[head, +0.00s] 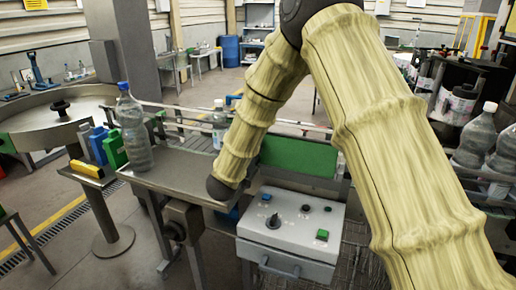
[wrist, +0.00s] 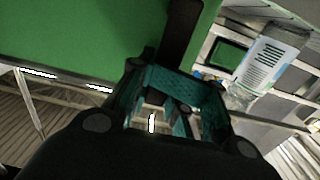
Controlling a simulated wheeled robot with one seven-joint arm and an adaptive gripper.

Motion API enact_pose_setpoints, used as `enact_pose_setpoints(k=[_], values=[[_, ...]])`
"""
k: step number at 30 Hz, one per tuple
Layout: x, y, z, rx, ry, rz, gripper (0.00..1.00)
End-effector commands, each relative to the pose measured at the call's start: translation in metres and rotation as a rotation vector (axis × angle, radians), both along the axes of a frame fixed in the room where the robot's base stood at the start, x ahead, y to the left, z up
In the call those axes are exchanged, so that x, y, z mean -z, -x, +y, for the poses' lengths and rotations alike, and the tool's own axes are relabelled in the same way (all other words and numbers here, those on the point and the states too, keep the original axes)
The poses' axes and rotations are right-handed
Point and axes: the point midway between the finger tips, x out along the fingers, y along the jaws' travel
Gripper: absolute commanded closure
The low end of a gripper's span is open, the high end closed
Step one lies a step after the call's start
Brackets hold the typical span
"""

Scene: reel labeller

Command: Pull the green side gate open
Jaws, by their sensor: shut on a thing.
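The green side gate (head: 298,156) is a flat green panel behind the grey control box in the head view. It fills the upper left of the wrist view (wrist: 70,40). A dark upright strip (wrist: 183,35) runs along the panel there. My gripper (wrist: 172,82) is at the lower edge of the panel, by this strip, and shut on the gate. The exact contact is hidden by the dark fingers. In the head view my arm covers the gripper.
The grey control box (head: 291,232) with knobs and buttons stands just in front of the gate. A tall bottle (head: 132,128) stands on the metal conveyor plate (head: 180,172), and another bottle (head: 219,118) is behind. More bottles (head: 475,140) stand at right.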

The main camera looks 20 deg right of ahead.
Motion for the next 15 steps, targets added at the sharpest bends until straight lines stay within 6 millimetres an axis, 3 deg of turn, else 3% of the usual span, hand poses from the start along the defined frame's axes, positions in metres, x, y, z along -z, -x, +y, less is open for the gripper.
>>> enact_pose_setpoints(k=[7, 8, 11, 15], values=[[-0.0033, -0.0011, -0.0015, 0.002, 0.002, -0.006, 1.0], [-0.0033, -0.001, -0.0017, 0.002, 0.002, -0.006, 0.77], [-0.0029, -0.0008, -0.0024, 0.003, 0.002, -0.005, 0.59], [-0.002, -0.0003, -0.0025, 0.003, 0.001, -0.003, 0.59]])
